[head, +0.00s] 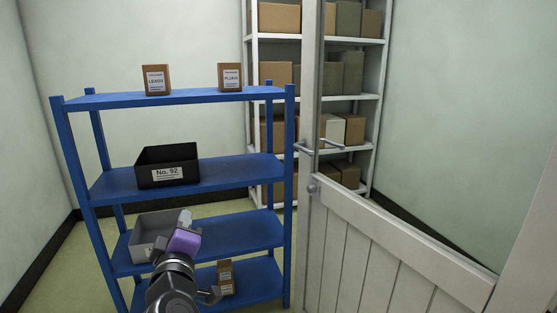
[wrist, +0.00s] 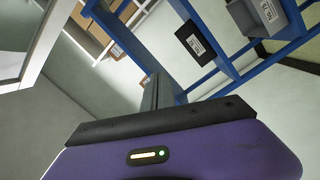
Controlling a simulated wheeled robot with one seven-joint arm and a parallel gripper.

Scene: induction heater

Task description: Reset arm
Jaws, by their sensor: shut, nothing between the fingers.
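My gripper (head: 186,218) is in the lower left of the head view, with its purple body (head: 183,241) in front of the blue shelf. Its shut fingers (wrist: 155,92) show in the wrist view above the purple housing, with nothing between them. In the head view the gripper overlaps the right side of a grey bin (head: 147,230) on a lower shelf. I cannot tell whether it touches the bin or shelf. My forearm hides part of the lowest shelf.
The blue shelf (head: 190,97) holds two small boxes (head: 156,80) on top, a black bin (head: 152,168) labelled No. 92, and a box (head: 225,277) at the bottom. A half-glazed white door (head: 390,262) stands to the right. A white rack (head: 340,96) with cartons is behind.

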